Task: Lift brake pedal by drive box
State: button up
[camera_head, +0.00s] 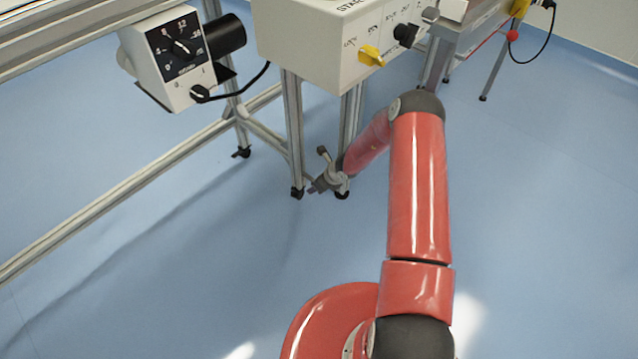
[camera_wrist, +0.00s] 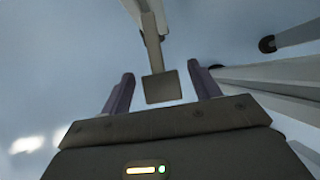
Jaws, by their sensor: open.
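The brake pedal appears to be the dark square plate (camera_wrist: 162,87) at the end of a pale metal lever in the wrist view. My gripper (camera_wrist: 161,72) is open, with one finger on each side of the plate and a visible gap on both sides. I cannot tell whether the plate is fully between the fingers in depth. In the head view my gripper (camera_head: 316,187) is low by the frame legs, and I cannot make out the pedal there. The likely drive box (camera_head: 168,62) is white with a black dial panel and stands at upper left.
A larger white control box (camera_head: 322,45) with a yellow knob (camera_head: 370,56) sits above my gripper. Metal legs (camera_head: 293,135) stand close beside it; pale legs (camera_wrist: 265,80) also show at right in the wrist view. The blue floor (camera_head: 200,270) in front is clear.

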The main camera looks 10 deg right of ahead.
jog(key=v, duration=0.7)
jog(key=shift+p, duration=0.3)
jog(key=shift+r, duration=0.1)
